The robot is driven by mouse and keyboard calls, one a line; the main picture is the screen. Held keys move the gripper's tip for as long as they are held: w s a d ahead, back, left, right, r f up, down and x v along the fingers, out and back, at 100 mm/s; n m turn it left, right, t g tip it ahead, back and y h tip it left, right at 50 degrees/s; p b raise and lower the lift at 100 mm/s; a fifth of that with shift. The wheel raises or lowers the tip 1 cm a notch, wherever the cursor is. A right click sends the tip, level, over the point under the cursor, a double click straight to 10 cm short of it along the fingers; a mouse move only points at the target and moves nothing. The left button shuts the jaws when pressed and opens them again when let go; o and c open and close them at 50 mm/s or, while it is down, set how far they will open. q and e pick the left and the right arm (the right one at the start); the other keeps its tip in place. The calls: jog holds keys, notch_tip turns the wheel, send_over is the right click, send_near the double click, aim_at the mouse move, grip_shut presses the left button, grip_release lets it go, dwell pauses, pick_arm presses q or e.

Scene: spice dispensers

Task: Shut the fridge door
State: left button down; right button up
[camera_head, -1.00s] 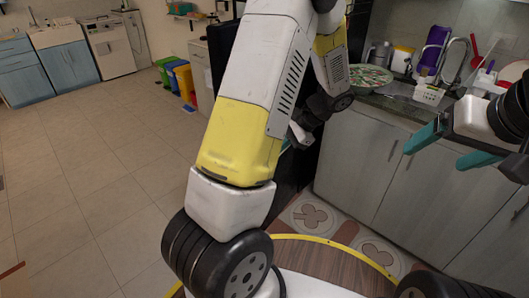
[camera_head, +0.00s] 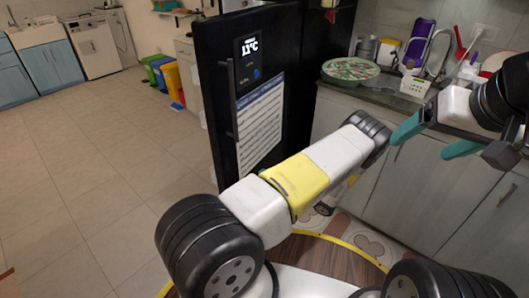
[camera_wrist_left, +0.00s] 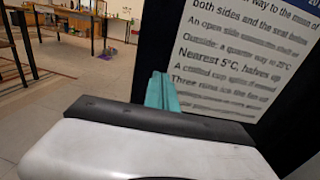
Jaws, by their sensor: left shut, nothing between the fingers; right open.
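The black fridge (camera_head: 215,50) stands left of the counter in the head view. Its door front carries a lit temperature display (camera_head: 249,48), a long vertical handle (camera_head: 232,105) and a white printed notice (camera_head: 260,125). I cannot tell whether the door is fully closed against the body. My left arm crosses low in front of the fridge, and its gripper is mostly hidden in the head view. In the left wrist view, my left gripper (camera_wrist_left: 161,92) is shut and empty, with its teal fingers by the notice (camera_wrist_left: 235,50); contact is unclear. My right gripper (camera_head: 432,140) is open and empty before the counter.
Grey cabinets (camera_head: 345,115) and a counter with a green patterned bowl (camera_head: 350,72), a white basket (camera_head: 414,85) and a sink tap stand on the right. Coloured bins (camera_head: 172,82) stand behind the fridge. The tiled floor (camera_head: 100,150) at left is clear.

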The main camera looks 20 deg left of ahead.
aim_at(233, 159)
pick_arm(q)
jog(key=x, duration=1.3)
jog(key=shift+a, duration=0.15)
